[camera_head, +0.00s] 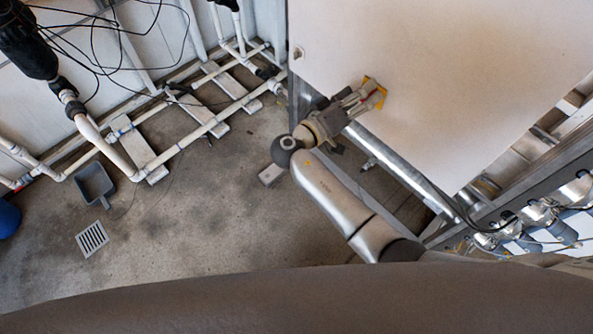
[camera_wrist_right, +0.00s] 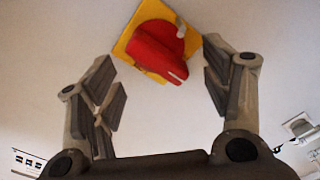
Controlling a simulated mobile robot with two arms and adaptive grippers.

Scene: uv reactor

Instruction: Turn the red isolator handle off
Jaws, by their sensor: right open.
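The red isolator handle (camera_wrist_right: 158,50) sits on a yellow square plate (camera_wrist_right: 126,45) on a pale panel, in the upper middle of the right wrist view. Its pointed end, with a pale mark, faces down and to the right. My right gripper (camera_wrist_right: 168,88) is open, with one finger on each side of the handle and a visible gap to it. In the head view my right gripper (camera_head: 368,97) reaches the panel at the yellow plate (camera_head: 377,86) and hides most of the handle. My left gripper is not in view.
The large white cabinet panel (camera_head: 450,80) fills the upper right, with a metal frame rail (camera_head: 400,172) along its lower edge. White pipes (camera_head: 190,135) run along the wall at left. A dustpan (camera_head: 95,184) and a floor drain (camera_head: 92,238) are on the concrete floor.

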